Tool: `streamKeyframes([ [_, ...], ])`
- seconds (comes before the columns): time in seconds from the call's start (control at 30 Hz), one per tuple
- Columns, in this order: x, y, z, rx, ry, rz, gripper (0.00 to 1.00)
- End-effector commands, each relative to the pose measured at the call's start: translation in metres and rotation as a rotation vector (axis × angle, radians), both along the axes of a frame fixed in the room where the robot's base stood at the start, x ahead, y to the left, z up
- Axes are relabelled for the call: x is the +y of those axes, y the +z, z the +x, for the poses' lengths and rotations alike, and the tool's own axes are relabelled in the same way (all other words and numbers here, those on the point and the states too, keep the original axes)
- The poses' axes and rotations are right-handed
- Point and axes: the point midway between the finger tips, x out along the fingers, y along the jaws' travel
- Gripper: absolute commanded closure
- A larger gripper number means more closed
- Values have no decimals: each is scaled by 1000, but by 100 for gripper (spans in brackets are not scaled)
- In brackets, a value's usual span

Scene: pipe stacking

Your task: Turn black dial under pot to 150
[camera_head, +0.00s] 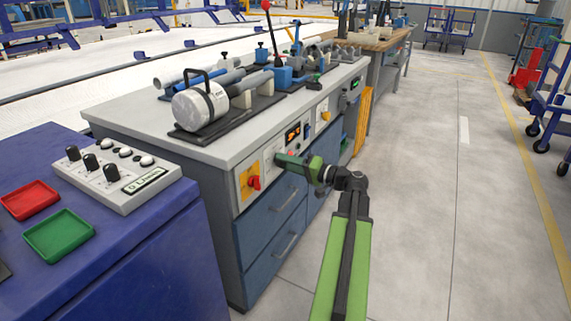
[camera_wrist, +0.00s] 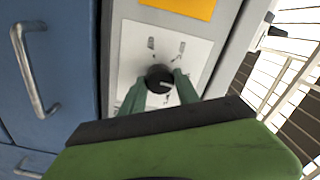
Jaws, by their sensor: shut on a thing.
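The black dial (camera_wrist: 160,73) sits on a white plate (camera_wrist: 140,45) on a grey panel, and shows between my fingers in the wrist view. My gripper (camera_wrist: 159,82) is shut on the dial, one green finger on each side. The marks around the dial are too small to read. In the head view my gripper (camera_head: 281,159) reaches the front panel of the bench and hides the dial. The white pot-like cylinder (camera_head: 200,106) with a black handle lies on the bench top, up and left of my gripper.
Blue drawers (camera_head: 270,237) with handles are below. A blue cabinet with a control box (camera_head: 125,178) stands at left.

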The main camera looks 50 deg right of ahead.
Motion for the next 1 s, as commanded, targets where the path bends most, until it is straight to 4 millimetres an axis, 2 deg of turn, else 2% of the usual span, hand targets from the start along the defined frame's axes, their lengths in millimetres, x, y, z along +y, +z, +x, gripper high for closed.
streamKeyframes([
  [0.23,1,-1,-1,-11,3,-59,100],
  [0.7,1,-1,0,-14,2,-69,100],
  [0.73,1,-1,0,-14,2,-69,59],
  [0.87,1,0,0,-15,1,-67,42],
  [1.0,1,0,0,-16,1,-67,41],
])
